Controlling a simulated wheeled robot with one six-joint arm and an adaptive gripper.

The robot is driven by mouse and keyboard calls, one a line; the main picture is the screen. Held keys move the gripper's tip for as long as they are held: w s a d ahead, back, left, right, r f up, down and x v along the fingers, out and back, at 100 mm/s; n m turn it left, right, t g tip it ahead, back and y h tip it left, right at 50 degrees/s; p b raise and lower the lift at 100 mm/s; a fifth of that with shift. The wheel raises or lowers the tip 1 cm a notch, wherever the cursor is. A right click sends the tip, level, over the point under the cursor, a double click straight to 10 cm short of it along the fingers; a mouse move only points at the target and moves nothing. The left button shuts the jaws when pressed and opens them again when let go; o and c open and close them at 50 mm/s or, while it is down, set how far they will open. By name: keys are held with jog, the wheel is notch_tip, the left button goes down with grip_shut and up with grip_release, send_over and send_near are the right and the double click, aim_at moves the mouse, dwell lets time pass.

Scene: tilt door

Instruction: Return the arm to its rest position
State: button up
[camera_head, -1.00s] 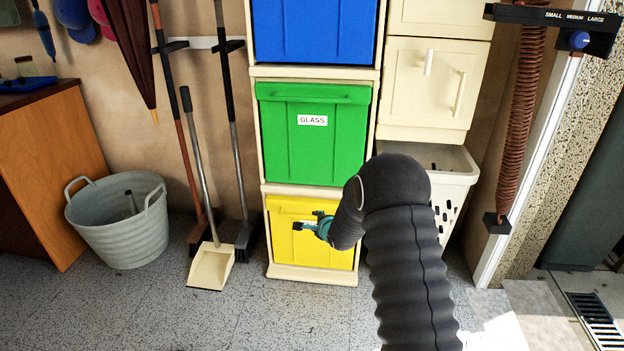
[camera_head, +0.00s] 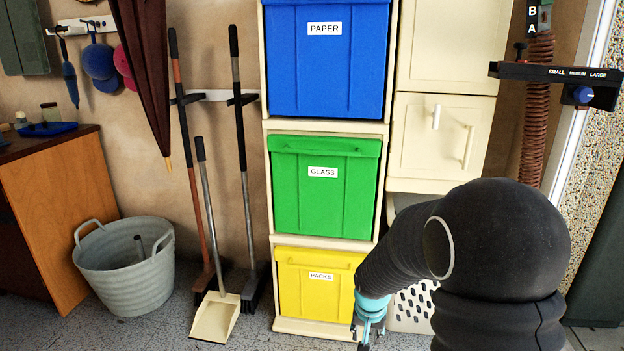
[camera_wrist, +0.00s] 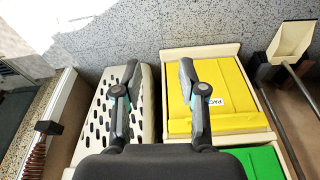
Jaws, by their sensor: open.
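My arm, in a black ribbed sleeve, rises at the lower right of the head view and bends left and down. My gripper (camera_head: 367,322) hangs at its end, in front of the lower right of the yellow PACKS bin (camera_head: 312,289). In the wrist view my gripper (camera_wrist: 155,75) has its two fingers well apart, with nothing between them. The fingers lie over the perforated white basket (camera_wrist: 146,110) and the yellow bin (camera_wrist: 215,85). I cannot tell the exact gap to either.
The green GLASS bin (camera_head: 325,195) and blue PAPER bin (camera_head: 327,70) are stacked above. Cream cabinets (camera_head: 440,140) stand to the right, beside a spring with a size dial (camera_head: 583,94). A dustpan (camera_head: 215,318) and grey tub (camera_head: 125,270) stand left.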

jog(key=s+d+r+n+t, duration=0.2)
jog(key=s+r+t, duration=0.1)
jog(key=s+r, duration=1.8)
jog(key=shift+s+d+r+n+y, duration=0.3)
jog(key=shift+s+n, duration=0.1)
jog(key=shift+s, duration=1.65)
